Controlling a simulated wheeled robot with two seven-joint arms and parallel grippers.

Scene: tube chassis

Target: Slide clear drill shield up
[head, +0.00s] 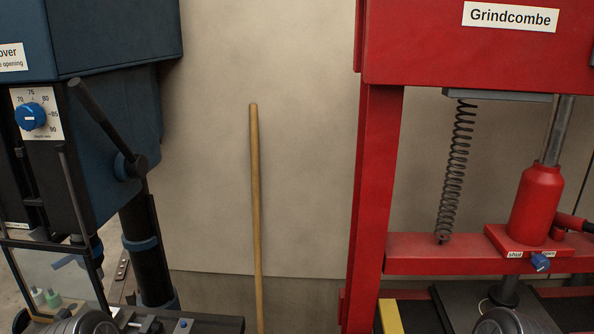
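The clear drill shield (50,270) is a see-through pane in a dark frame at the lower left, on the front of the blue drill press (115,45). It hangs low, below the drill head, beside dark upright rods (72,195). Part of the drill chuck and small green and white items show through it. Its lower edge is near or past the bottom of the picture. Neither gripper can be made out. Only dark rounded parts, probably of my arms, show at the bottom edge, one at the lower left and one at the lower right.
A blue dial (31,116) and a black feed lever (100,115) are on the drill press. A wooden pole (255,215) leans on the wall. A red press (375,190) with a spring (455,165) and a red jack (537,205) stands at right. Clear space lies between the machines.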

